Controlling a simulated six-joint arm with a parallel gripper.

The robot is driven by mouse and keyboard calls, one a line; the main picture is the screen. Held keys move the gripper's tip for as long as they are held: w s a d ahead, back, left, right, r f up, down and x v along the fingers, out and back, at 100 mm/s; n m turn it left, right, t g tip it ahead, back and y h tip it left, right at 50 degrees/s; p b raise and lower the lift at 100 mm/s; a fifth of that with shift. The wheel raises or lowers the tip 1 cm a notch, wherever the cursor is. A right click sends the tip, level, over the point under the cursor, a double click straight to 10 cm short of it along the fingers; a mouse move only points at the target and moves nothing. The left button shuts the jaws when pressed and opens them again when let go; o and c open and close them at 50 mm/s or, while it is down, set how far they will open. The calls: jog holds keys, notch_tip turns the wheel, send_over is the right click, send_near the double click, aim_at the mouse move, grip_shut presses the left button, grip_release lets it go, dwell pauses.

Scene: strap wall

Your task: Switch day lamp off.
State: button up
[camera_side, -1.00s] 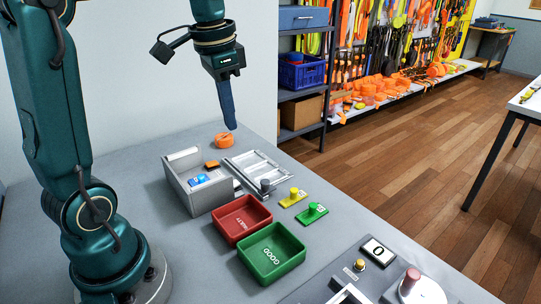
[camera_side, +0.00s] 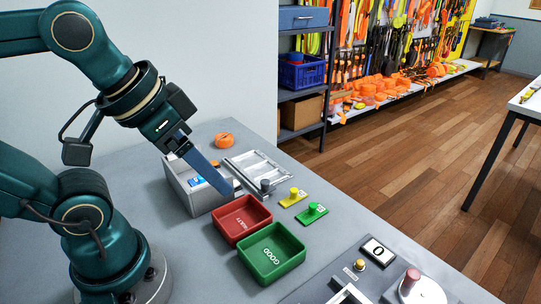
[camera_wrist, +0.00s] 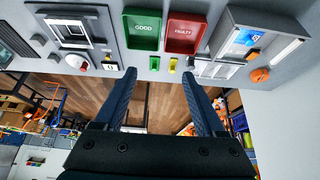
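No part in view is plainly labelled as the day lamp, and I cannot tell which control switches it. A control panel (camera_side: 328,283) at the front right carries a small yellow button (camera_side: 358,265) and a red knob (camera_side: 412,275) on a pale disc. My gripper (camera_wrist: 160,73) is open and empty, its fingers apart. In the side view my gripper (camera_side: 230,190) points down-right above the table.
A red tray (camera_side: 232,235) and a green tray (camera_side: 250,268) stand in front of the box. A yellow piece (camera_side: 294,197), a green piece (camera_side: 313,213) and a metal fixture (camera_side: 258,166) lie right of them. An orange roll (camera_side: 224,140) lies behind.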

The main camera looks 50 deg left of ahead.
jog(key=w+a+r+n+g, duration=0.1)
jog(key=w+a+n+g, duration=0.1)
jog(key=w+a+n, duration=0.5)
jog(key=w+a+r+n+g, duration=0.15)
jog(key=w+a+n, duration=0.25)
jog(key=a+n, duration=0.65)
jog(key=shift+n, duration=0.25)
jog(key=f, duration=0.9)
jog(key=d+f, duration=0.1)
jog(key=f, duration=0.4)
jog(key=shift+s, duration=0.15)
jog(key=shift+w+f, duration=0.15)
jog(key=shift+f, duration=0.8)
jog(key=shift+w+f, duration=0.2)
jog(key=shift+f, duration=0.8)
jog(key=shift+w+f, duration=0.15)
jog(key=shift+f, duration=0.8)
